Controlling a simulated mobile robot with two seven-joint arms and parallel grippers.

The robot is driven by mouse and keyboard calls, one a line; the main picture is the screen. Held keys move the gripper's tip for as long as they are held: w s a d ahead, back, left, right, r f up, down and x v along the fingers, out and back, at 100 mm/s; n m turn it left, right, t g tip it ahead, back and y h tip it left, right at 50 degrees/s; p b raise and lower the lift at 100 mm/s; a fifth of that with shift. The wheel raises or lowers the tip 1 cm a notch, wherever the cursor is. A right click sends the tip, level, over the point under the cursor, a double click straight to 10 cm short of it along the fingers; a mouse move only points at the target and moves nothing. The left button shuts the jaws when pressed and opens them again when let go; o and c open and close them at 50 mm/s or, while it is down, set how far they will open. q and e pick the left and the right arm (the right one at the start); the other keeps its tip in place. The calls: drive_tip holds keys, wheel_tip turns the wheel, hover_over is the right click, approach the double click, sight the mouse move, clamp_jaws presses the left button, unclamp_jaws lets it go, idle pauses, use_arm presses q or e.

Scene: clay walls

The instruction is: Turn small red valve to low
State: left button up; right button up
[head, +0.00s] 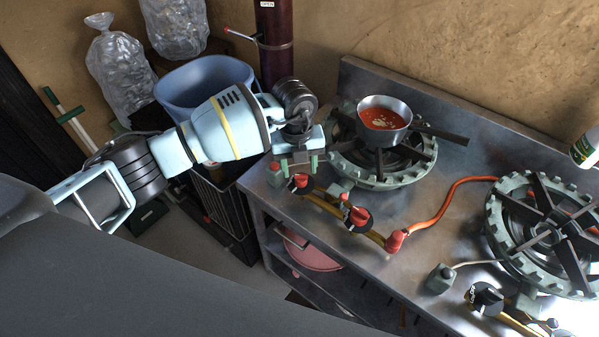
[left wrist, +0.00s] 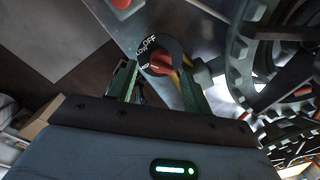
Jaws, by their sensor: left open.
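A small red valve (head: 300,181) on a round black dial sits at the front left of the metal stove counter. In the left wrist view the red knob (left wrist: 162,62) shows on its dial, with OFF and LOW lettering readable. My left gripper (head: 298,163) is over this valve from behind and above, its green fingers pointing down. In the left wrist view my left gripper (left wrist: 160,76) is open, its fingers spread to either side of the knob. I cannot tell whether they touch it. A second red valve (head: 357,216) sits to the right. My right gripper is out of view.
A pan of red soup (head: 384,118) stands on the left burner (head: 420,160), close to my gripper. An orange hose (head: 445,198) runs from a red fitting (head: 397,240). Another burner (head: 500,225) is at right. A blue bin (head: 185,85) stands behind my arm.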

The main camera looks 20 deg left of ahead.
sight(298, 175)
use_arm(q)
drive_tip(key=shift+s+a+r, duration=0.1)
drive_tip(key=shift+a+r, duration=0.05)
drive_tip(key=shift+r, duration=2.1)
